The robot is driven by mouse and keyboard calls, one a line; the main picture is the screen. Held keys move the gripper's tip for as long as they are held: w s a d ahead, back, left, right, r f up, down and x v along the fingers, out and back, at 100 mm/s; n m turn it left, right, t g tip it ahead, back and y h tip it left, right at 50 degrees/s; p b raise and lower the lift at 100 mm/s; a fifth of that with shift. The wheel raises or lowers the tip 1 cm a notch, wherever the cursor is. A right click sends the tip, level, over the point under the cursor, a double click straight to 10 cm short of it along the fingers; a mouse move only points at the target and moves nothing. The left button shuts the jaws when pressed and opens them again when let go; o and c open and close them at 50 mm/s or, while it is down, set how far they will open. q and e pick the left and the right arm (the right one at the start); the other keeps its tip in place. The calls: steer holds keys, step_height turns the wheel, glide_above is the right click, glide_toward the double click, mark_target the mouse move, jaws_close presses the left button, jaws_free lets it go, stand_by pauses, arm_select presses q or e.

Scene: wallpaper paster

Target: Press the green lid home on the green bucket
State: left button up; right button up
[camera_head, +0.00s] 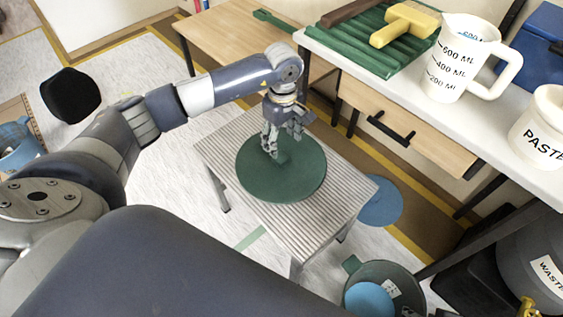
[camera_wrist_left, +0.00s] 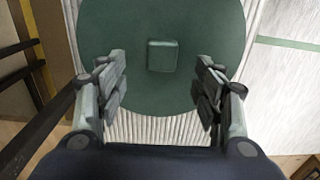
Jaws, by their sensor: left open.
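The green lid (camera_head: 262,182) is a round disc with a small square knob (camera_wrist_left: 163,56), lying flat on a ribbed grey stand (camera_head: 325,208). The lid also shows in the left wrist view (camera_wrist_left: 215,35). My left gripper (camera_head: 283,148) points down over the lid close to its knob. A dark green bucket (camera_head: 408,283) with a white label stands on the floor at the bottom right, partly cut off. A blue round thing overlaps it. My right gripper is out of view.
A white bench with a measuring jug (camera_head: 461,58), a paste pot (camera_head: 545,130) and a yellow-handled tool (camera_head: 404,24) runs along the upper right. A blue disc (camera_head: 381,203) lies on the floor beside the stand. A dark waste bin (camera_head: 520,260) is at the lower right.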

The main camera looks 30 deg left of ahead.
mark_target(281, 156)
arm_select(q)
step_height(281, 156, down, 3)
steer(key=shift+r, duration=0.2)
step_height(281, 156, down, 4)
steer(key=shift+s+a+r+b, duration=0.15)
steer(key=shift+r+b, duration=0.05)
steer(key=shift+b, duration=0.4)
steer(key=shift+f, duration=0.75)
steer(key=c, duration=1.2)
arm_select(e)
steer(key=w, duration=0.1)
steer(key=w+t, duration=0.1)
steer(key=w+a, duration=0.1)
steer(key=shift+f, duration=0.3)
